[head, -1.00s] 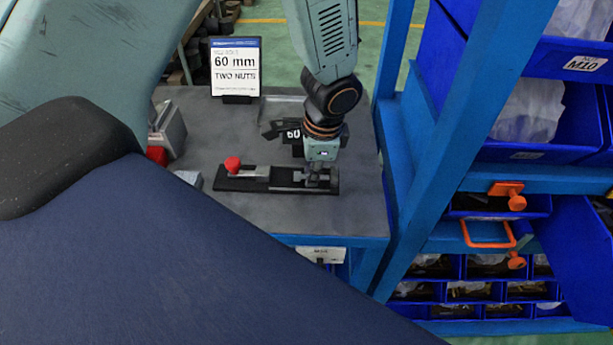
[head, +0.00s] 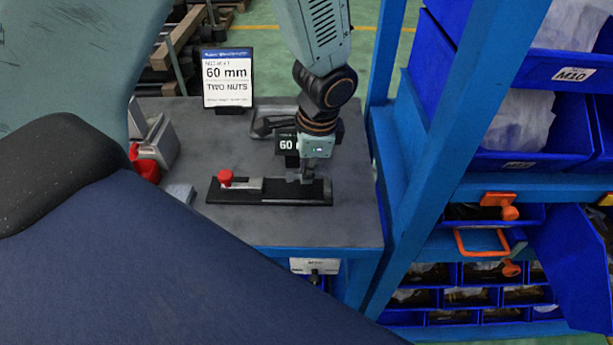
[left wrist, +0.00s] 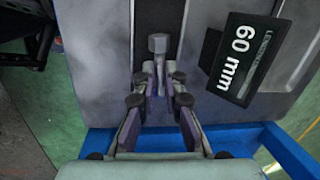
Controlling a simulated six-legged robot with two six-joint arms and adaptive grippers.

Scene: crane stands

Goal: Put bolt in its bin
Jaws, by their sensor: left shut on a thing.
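My left gripper (head: 308,174) reaches down over the right end of a black gauge fixture (head: 268,198) on the grey bench. The fixture has a red knob (head: 225,178) at its left end. In the left wrist view my left gripper (left wrist: 160,85) is shut on a grey bolt (left wrist: 158,45), whose hexagonal head shows past the fingertips. The rest of the bolt is hard to make out between the fingers. In the head view the bolt is too small to tell from the fingers. Blue bins (head: 535,158) fill the rack at the right; I cannot tell which is the bolt's. My right gripper is not in view.
A sign reading 60 mm, two nuts (head: 227,80) stands at the back of the bench. A small black 60 mm label block (left wrist: 243,60) stands close to the gripper. A blue rack post (head: 440,150) rises between bench and bins. The front of the bench (head: 300,228) is clear.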

